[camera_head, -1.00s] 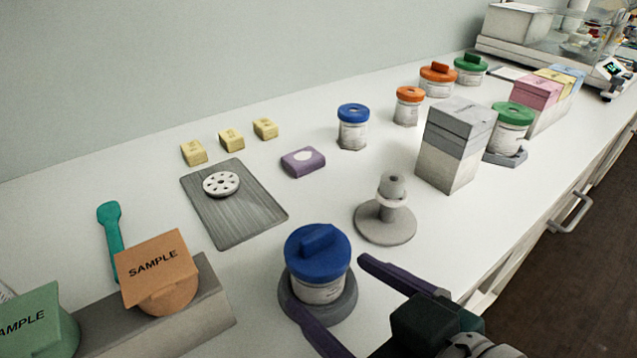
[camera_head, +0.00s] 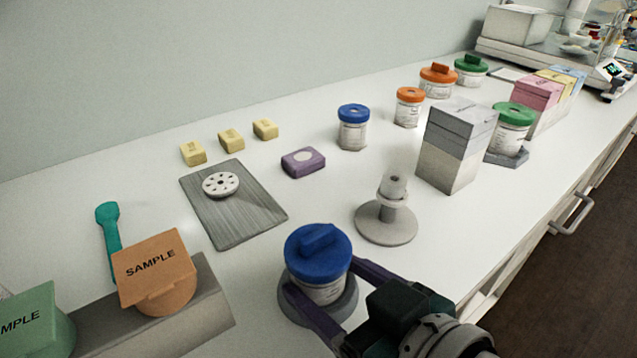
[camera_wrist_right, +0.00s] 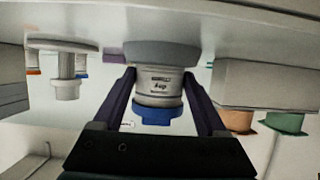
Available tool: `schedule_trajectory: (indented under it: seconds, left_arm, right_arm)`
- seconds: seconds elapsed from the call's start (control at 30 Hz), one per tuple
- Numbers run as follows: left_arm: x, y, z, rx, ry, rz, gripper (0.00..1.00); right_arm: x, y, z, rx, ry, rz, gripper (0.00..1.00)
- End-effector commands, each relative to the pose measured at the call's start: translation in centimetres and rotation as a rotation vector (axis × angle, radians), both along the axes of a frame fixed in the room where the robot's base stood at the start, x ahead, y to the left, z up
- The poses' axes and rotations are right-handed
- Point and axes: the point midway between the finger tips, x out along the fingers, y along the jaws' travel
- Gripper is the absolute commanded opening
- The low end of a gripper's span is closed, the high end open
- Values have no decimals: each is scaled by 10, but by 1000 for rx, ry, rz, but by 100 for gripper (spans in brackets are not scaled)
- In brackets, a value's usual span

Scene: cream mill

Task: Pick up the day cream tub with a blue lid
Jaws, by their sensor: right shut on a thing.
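A white tub with a blue lid (camera_head: 318,252) stands upright in a round grey base (camera_head: 345,306) at the front of the counter. My right gripper (camera_head: 321,284) is shut on this tub, one dark purple finger on each side of its white body below the lid. The right wrist view shows the tub (camera_wrist_right: 158,84) upside down between the fingers (camera_wrist_right: 160,90), its label too small to read surely. A second, smaller blue-lidded tub (camera_head: 352,128) stands farther back on the counter. My left gripper is not in view.
A grey stepped stand (camera_head: 386,222) is just behind the held tub. Orange (camera_head: 156,268) and green (camera_head: 35,325) sample tubs are at the left. A grey box (camera_head: 450,155) and other lidded tubs are farther back. The counter's front edge is at the right.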

Motion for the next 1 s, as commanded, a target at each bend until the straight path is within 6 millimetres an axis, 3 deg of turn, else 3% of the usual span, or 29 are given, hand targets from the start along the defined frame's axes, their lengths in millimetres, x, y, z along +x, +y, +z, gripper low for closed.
schedule_trajectory:
  seconds: [0.03,0.33,0.73,0.87,1.0]
  left_arm:
    - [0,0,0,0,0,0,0]
    - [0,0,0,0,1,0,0]
    - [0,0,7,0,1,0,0]
    - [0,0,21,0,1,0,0]
    - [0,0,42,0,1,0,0]
  right_arm:
    - [0,0,0,0,0,0,32]
    - [0,0,0,0,0,0,0]
    - [0,1,11,1,-3,1,0]
    - [1,0,32,3,-4,-1,0]
    - [1,0,68,4,-5,-1,0]
